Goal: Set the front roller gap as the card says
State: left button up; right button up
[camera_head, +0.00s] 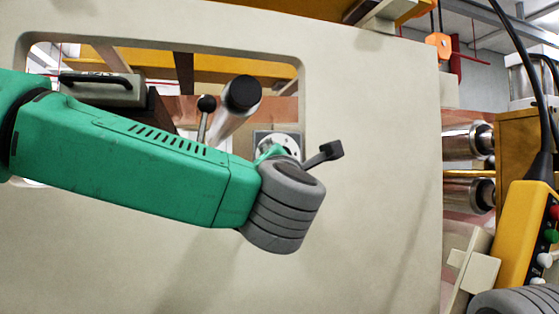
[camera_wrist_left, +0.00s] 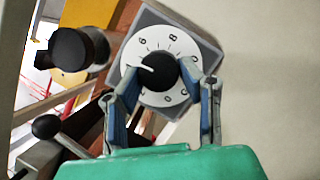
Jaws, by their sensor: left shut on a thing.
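A round white dial (camera_wrist_left: 140,50) with black numerals sits on a grey square plate. My left gripper (camera_wrist_left: 161,80) is shut on the black knob (camera_wrist_left: 160,70) at the dial's centre, one finger on each side. The knob's white pointer line points to the upper left, a little below the 6; the fingers hide part of the lower scale. In the head view the dial (camera_head: 283,141) shows only partly behind my left wrist, which hides the fingers and knob. No readable card shows.
A cream panel (camera_head: 380,220) fills the middle, with a window cut in it. A black-capped cylinder (camera_head: 240,95) and a black ball lever (camera_head: 206,104) stand by the dial. Steel rollers (camera_head: 465,142) are at right. A yellow button box (camera_head: 522,230) is at lower right.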

pick_arm(q)
jog(key=shift+m+h, duration=0.4)
jog(key=shift+m, duration=0.4)
jog(key=o, duration=1.1)
jog(key=shift+o, duration=0.3)
jog(key=shift+w+d, duration=0.1)
jog(key=shift+d, duration=0.1)
jog(key=v, duration=1.2)
